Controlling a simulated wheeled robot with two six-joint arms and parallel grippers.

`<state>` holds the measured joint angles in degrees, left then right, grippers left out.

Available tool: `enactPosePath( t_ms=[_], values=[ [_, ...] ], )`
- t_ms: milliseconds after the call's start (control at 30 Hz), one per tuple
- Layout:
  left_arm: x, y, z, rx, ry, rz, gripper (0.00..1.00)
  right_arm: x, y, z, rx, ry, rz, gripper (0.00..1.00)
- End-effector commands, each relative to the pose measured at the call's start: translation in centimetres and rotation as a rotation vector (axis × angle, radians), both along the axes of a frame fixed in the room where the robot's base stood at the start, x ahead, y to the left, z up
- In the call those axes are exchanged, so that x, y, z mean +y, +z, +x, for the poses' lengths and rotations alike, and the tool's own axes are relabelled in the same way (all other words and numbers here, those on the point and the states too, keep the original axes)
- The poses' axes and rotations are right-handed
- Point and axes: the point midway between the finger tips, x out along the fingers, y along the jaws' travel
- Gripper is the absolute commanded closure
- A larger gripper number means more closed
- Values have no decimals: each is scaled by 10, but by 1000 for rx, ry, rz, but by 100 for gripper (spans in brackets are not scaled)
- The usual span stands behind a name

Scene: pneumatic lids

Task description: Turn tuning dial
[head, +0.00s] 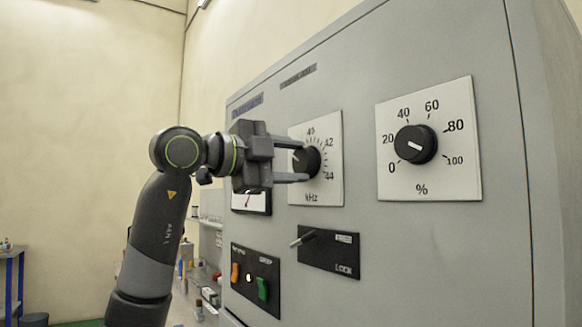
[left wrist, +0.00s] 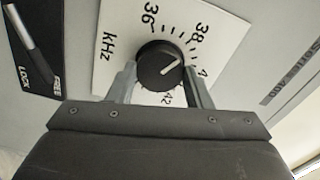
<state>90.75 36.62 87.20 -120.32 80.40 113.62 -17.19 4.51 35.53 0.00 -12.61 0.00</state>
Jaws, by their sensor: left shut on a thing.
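The kHz tuning dial is a black knob (head: 306,160) with a white pointer line on a white square plate (head: 331,190) on the grey cabinet. In the left wrist view the knob (left wrist: 160,66) sits between the two fingers, and its pointer aims between 38 and the partly hidden mark beside it. My left gripper (head: 306,160) reaches in from the left, one finger above the knob and one below. It is shut on the knob. My right gripper is not in view.
A second black dial (head: 416,145) marked in % is to the right. Below are a lock lever panel (head: 329,262) and a switch panel (head: 247,303) with orange and green switches. A small meter (head: 251,202) is partly behind my gripper. A cluttered bench stands behind my arm.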

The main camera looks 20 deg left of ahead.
Motion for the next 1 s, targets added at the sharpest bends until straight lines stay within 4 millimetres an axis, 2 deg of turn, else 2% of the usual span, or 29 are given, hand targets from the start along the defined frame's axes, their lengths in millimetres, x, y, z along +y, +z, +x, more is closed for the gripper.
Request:
enactPosePath(
  t_ms=[733, 767, 900, 1000],
  values=[
    [0, 0, 0, 53, 1, -65, 77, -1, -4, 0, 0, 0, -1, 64],
    [0, 0, 0, 53, 1, -65, 50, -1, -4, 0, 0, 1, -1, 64],
    [0, 0, 0, 53, 1, -65, 33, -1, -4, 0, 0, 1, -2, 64],
    [0, 0, 0, 53, 1, -65, 33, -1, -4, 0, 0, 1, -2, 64]
  ],
)
